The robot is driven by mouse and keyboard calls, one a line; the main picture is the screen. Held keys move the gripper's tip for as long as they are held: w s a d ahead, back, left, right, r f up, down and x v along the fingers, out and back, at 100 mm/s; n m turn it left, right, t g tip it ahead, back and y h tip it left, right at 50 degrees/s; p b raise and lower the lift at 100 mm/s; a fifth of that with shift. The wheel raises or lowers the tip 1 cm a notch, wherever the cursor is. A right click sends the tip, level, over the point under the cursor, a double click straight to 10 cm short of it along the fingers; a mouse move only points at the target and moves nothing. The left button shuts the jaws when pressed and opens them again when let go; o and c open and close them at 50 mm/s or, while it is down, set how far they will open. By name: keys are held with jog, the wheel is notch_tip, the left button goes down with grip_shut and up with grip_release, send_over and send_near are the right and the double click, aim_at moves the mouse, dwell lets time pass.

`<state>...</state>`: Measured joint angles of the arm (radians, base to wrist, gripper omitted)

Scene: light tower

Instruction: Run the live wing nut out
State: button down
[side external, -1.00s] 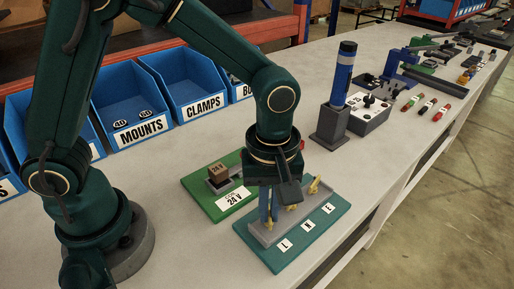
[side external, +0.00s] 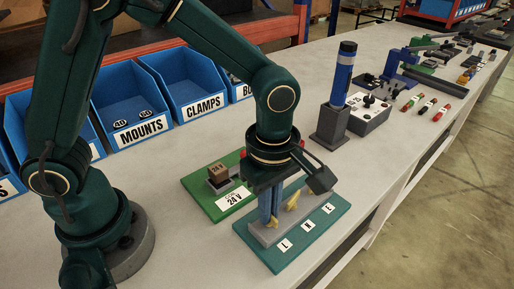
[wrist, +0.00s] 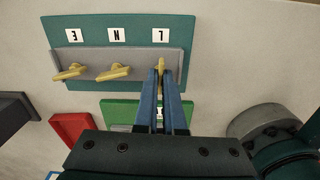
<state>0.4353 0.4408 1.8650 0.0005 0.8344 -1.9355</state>
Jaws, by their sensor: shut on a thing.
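The teal board (side external: 325,228) carries a grey terminal block (wrist: 90,57) with yellow wing nuts beside the labels L, N and E. My gripper (wrist: 160,76) points down over the L end, its blue fingers shut on the live wing nut (wrist: 162,62). The live nut shows only partly between and beyond the fingertips. In the side view my gripper (side external: 268,218) is at the L end. The N wing nut (wrist: 113,72) and the E wing nut (wrist: 69,72) stand free on the block, apart from the fingers.
A green board (side external: 201,201) marked 24 V lies just behind the teal board. A blue cylinder in a dark stand (side external: 331,128) and a grey control box (side external: 369,117) stand to the right. Blue bins (side external: 185,85) line the back. The bench front is clear.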

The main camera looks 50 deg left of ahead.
jog(key=shift+f, duration=0.2)
jog(key=c, duration=1)
grip_release()
jog(key=shift+r, duration=2.8)
